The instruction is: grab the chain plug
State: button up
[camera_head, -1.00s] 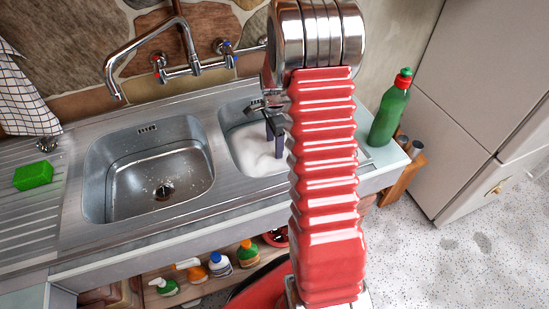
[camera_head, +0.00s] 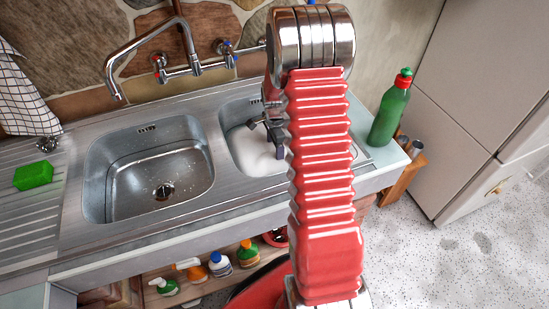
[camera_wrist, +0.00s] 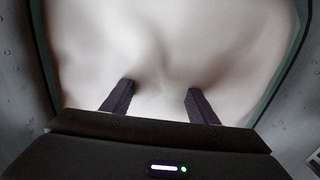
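The right sink basin (camera_head: 226,122) holds white foam (camera_head: 245,150), and the foam fills most of the wrist view (camera_wrist: 160,40). I see no chain plug in either view; anything under the foam is hidden. My gripper (camera_head: 278,147) hangs over the right part of that basin, partly behind my red arm. In the wrist view my gripper (camera_wrist: 160,90) has two dark fingers spread apart with only foam between them. The fingertips are at or close to the foam surface; I cannot tell whether they touch it.
The left basin (camera_head: 110,180) is empty, with an open drain. A tap (camera_head: 130,50) arches above it. A green bottle (camera_head: 390,112) stands right of the foamy basin. A green sponge (camera_head: 33,175) lies on the drainboard. Several cleaning bottles stand on the shelf below.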

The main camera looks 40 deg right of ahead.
jog(key=c, duration=1)
jog(key=shift+c, duration=0.2)
notch_tip(320, 180, up, 10)
jog(key=shift+r, duration=0.1)
dwell(0.7)
jog(key=shift+r, duration=1.9)
jog(key=shift+r, duration=0.1)
jog(key=shift+r, duration=1.9)
jog(key=shift+r, duration=0.1)
